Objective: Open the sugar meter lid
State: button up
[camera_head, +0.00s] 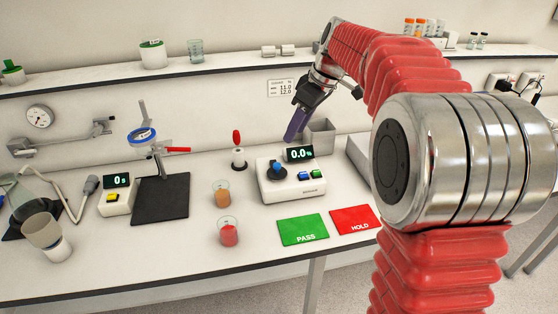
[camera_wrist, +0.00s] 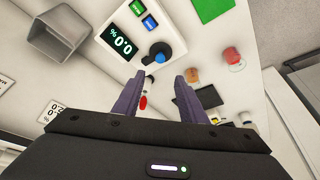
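The sugar meter (camera_head: 290,192) is a white box with a display reading 0.0 and green and blue buttons. It stands on the bench in the head view and shows at the top of the wrist view (camera_wrist: 172,22). Its lid (camera_head: 276,170) is a dark round piece with a blue knob, and appears to be down. The lid (camera_wrist: 160,54) also shows in the wrist view, just beyond the fingertips. My gripper (camera_head: 290,138) has purple fingers and is above and behind the meter in the head view. In the wrist view my gripper (camera_wrist: 158,74) is open and empty, apart from the lid.
A red-handled tool (camera_head: 238,150) stands left of the meter. Orange (camera_head: 222,195) and red (camera_head: 228,235) juice cups stand in front. A grey open bin (camera_head: 319,135) is behind the meter. Green PASS (camera_head: 302,228) and red HOLD (camera_head: 355,219) mats lie at the front right.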

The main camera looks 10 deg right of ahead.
aim_at(277, 164)
jog(key=shift+f, duration=0.1)
jog(key=x, duration=1.3)
jog(key=shift+w+a+f, duration=0.1)
jog(key=shift+f, duration=0.2)
jog(key=shift+c, duration=0.7)
grip_shut()
